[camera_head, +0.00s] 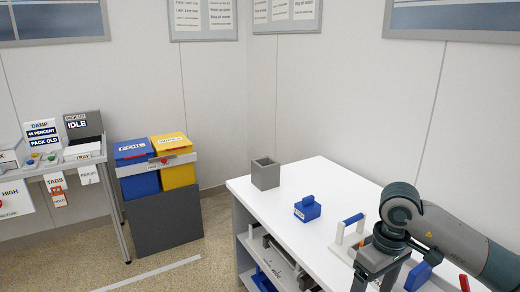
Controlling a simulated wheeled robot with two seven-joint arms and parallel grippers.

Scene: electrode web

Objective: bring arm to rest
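My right arm (455,238) comes in from the right edge, bent over the white table. Its gripper (374,284) points down at the bottom of the view, over the near part of the table. Its two dark fingers stand apart with a gap between them, and I see nothing held. The fingertips are at or past the bottom edge. My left arm and gripper are not in view.
The white table (325,180) bears a grey open box (265,174), a blue handled block (307,209) and a white piece with a blue handle (345,238) close to my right gripper. A blue piece (417,276) lies beside the gripper. Blue (133,151) and yellow (172,147) bins stand left.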

